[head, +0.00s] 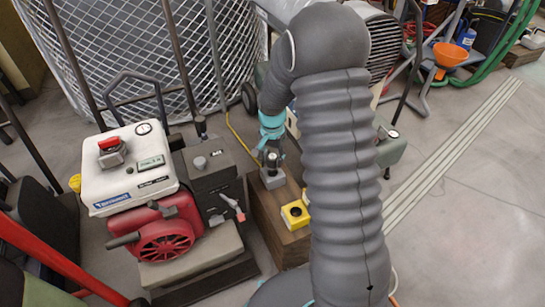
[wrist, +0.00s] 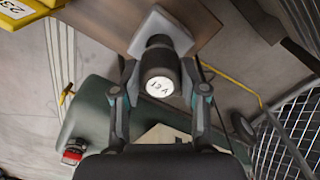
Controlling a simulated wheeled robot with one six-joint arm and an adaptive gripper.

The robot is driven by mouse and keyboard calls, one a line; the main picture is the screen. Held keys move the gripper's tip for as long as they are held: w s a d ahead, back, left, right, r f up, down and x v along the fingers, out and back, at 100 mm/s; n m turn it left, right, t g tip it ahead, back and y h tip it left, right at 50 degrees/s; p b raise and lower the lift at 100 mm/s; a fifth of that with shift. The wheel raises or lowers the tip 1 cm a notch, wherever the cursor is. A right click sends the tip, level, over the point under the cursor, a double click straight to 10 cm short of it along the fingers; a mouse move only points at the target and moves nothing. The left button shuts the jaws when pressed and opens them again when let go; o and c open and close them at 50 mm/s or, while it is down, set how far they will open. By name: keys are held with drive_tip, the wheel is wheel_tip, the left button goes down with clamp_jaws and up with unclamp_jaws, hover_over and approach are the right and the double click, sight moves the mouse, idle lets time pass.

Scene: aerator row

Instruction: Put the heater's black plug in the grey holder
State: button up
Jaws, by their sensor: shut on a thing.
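My gripper (head: 271,150) is shut on the black plug (wrist: 160,70), which has a round white end marked "13 A". In the wrist view its fingers (wrist: 158,78) are on either side of the plug. The grey holder (head: 272,180) is a small block on a wooden box; it also shows behind the plug in the wrist view (wrist: 176,33). The plug is at the holder and looks in line with it. Its far end is hidden, so I cannot tell whether it is seated or just above.
A yellow block (head: 295,214) with a black top sits on the wooden box (head: 262,212) near the holder. A red and white engine unit (head: 130,180) stands left. A green machine (wrist: 92,112) with a red knob is behind. Clear floor (head: 470,220) lies right.

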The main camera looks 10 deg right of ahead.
drive_tip(key=shift+f+b, duration=1.15)
drive_tip(key=shift+f, duration=0.65)
drive_tip(key=o, duration=1.2)
drive_tip(key=shift+o, duration=0.2)
wheel_tip(320, 180, up, 12)
drive_tip(key=shift+r, duration=0.1)
